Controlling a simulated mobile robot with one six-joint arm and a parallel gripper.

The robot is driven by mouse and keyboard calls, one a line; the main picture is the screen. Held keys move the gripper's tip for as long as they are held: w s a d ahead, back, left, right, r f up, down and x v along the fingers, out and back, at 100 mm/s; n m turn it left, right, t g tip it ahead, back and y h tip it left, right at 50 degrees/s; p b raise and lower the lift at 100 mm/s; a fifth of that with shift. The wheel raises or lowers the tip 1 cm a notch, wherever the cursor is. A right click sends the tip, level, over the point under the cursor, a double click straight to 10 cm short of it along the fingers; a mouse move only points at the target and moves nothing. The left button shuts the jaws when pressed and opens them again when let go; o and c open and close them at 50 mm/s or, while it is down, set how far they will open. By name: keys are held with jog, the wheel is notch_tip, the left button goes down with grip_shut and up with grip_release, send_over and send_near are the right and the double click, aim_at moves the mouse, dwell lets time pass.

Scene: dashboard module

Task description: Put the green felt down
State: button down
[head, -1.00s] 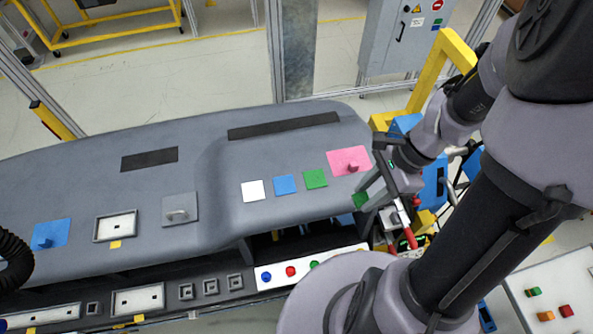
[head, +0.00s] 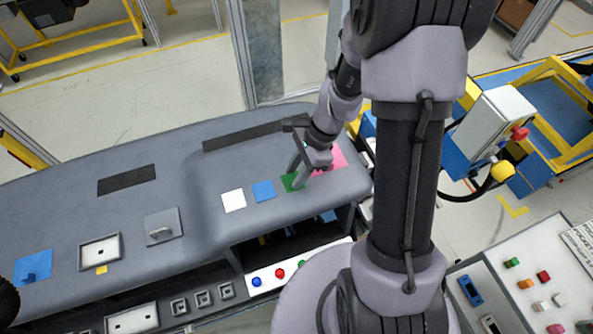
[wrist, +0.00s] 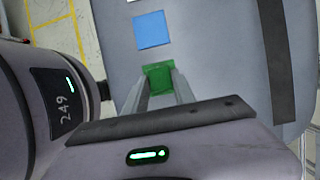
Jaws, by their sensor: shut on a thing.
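The green felt is in my gripper (wrist: 160,88), whose two fingers reach down from the wrist. In the wrist view a green square (wrist: 158,70) shows at the fingertips; I cannot tell the held felt from the green square on the dashboard there. In the head view my gripper (head: 296,176) is over that green square (head: 289,183), just right of the blue square (head: 264,190). The fingers hide part of it. Whether the felt touches the dashboard is unclear.
The grey dashboard (head: 120,225) also bears a white square (head: 233,201) and a pink piece (head: 340,156) partly behind my gripper. A grey plate with a handle (head: 162,227) lies further left. A button strip (head: 290,275) runs along the front.

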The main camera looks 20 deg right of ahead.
jog(key=shift+f, duration=0.2)
jog(key=c, duration=1)
grip_release()
jog(key=shift+c, duration=0.2)
jog(key=shift+r, duration=0.1)
